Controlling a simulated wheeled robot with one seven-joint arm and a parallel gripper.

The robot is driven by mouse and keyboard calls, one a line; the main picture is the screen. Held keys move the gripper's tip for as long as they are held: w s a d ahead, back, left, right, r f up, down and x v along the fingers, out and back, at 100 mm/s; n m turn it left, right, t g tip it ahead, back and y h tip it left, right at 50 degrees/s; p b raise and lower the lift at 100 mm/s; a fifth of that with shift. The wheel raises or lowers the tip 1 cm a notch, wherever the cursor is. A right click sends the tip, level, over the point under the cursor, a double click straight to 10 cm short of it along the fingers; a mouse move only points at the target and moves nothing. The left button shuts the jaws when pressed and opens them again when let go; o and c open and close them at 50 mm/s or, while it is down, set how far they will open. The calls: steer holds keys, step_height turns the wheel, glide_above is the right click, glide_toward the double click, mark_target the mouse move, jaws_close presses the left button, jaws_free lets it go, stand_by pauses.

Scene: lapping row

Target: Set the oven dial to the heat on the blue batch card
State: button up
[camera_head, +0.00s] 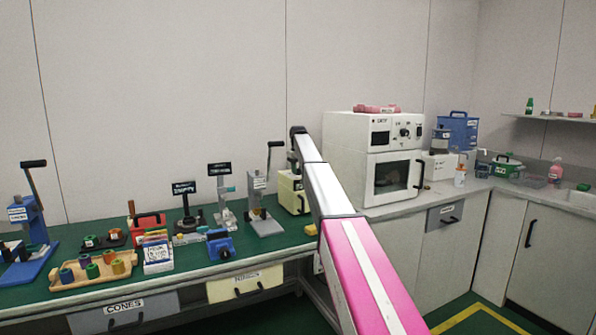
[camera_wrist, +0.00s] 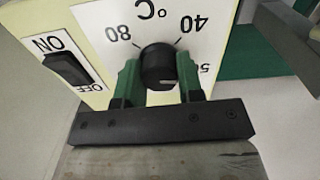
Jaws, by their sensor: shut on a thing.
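My gripper (camera_wrist: 158,80) is shut on the black oven dial (camera_wrist: 157,62), with one green finger on each side of it. A pale mark shows on the knob's lower right. In the head view the small cream oven (camera_head: 286,193) is partly behind my arm, and its dial is hidden. A white card with blue writing (camera_head: 157,254) stands on the green bench; its text is too small to read surely.
A black ON/OFF switch (camera_wrist: 68,68) is beside the dial. A larger white oven (camera_head: 345,160) stands to the right. A wooden tray (camera_head: 80,284) of coloured spools, a blue vise (camera_head: 221,246) and several hand presses are on the bench to the left.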

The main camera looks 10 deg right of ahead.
steer(key=shift+m, duration=1.2)
steer(key=o, duration=0.9)
step_height(320, 180, up, 11)
steer(key=shift+f, duration=0.1)
